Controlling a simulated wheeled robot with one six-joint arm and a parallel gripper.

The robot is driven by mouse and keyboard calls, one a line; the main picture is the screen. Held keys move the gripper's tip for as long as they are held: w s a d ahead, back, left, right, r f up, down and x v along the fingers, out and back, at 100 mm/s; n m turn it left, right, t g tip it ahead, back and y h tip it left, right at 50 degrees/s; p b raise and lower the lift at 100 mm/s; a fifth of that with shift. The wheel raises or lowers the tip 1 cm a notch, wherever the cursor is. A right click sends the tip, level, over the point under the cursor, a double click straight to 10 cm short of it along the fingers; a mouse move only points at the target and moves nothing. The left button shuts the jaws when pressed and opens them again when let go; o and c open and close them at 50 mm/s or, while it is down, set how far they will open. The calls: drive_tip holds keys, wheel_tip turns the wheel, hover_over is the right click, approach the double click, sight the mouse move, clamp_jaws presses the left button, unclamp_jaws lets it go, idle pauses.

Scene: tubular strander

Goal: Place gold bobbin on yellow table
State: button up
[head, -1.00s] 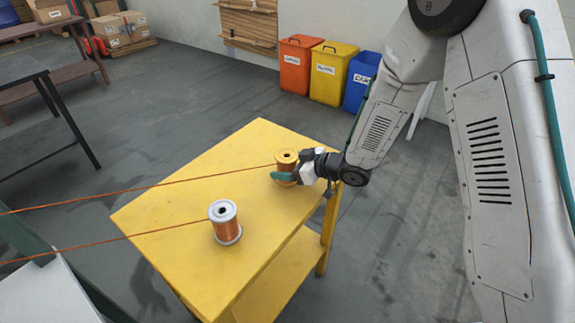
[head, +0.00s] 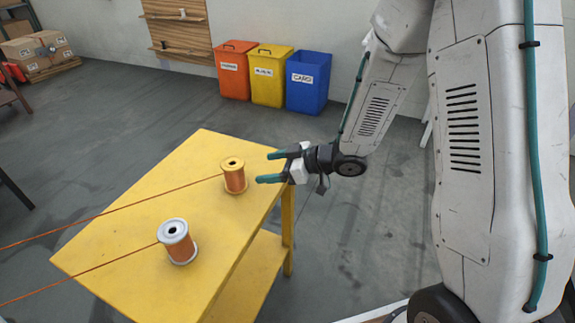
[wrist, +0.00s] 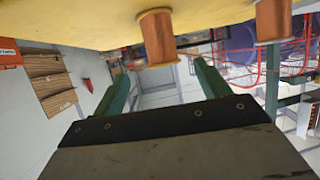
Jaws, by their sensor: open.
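The gold bobbin (head: 234,178), wound with copper wire, stands upright on the yellow table (head: 150,190) near its far right part. A grey-white bobbin (head: 177,243) with copper wire stands upright nearer the front. My gripper (head: 270,167) is open and empty, just right of the gold bobbin and apart from it, with its green fingers pointing toward it. In the wrist view, the green fingers (wrist: 162,90) are spread. The gold bobbin (wrist: 157,40) shows beyond and between them, and the other bobbin (wrist: 272,20) is at the upper right. The wrist picture appears upside down.
A copper wire runs left from each bobbin. Orange (head: 234,70), yellow (head: 270,76) and blue (head: 308,82) bins stand by the wall behind. The table has a lower shelf (head: 245,280).

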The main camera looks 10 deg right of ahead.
drive_tip(key=w+d+r+m+t+h, duration=0.3)
drive_tip(key=d+r+h, duration=0.4)
drive_tip(key=d, duration=0.1)
drive_tip(key=s+d+r+m+g+h, duration=0.1)
drive_tip(key=s+d+r+m+h, duration=0.3)
drive_tip(key=s+d+r+h, duration=0.4)
drive_tip(key=s+r+m+g+y, duration=0.1)
drive_tip(key=s+r+m+g, duration=0.1)
drive_tip(key=s, duration=1)
drive_tip(key=s+r+m+g+y, duration=0.2)
drive_tip(key=s+g, duration=0.3)
drive_tip(key=s, duration=0.7)
drive_tip(key=shift+s+a+r+m, duration=0.15)
drive_tip(key=shift+s+r+m, duration=0.25)
drive_tip(key=shift+m, duration=0.2)
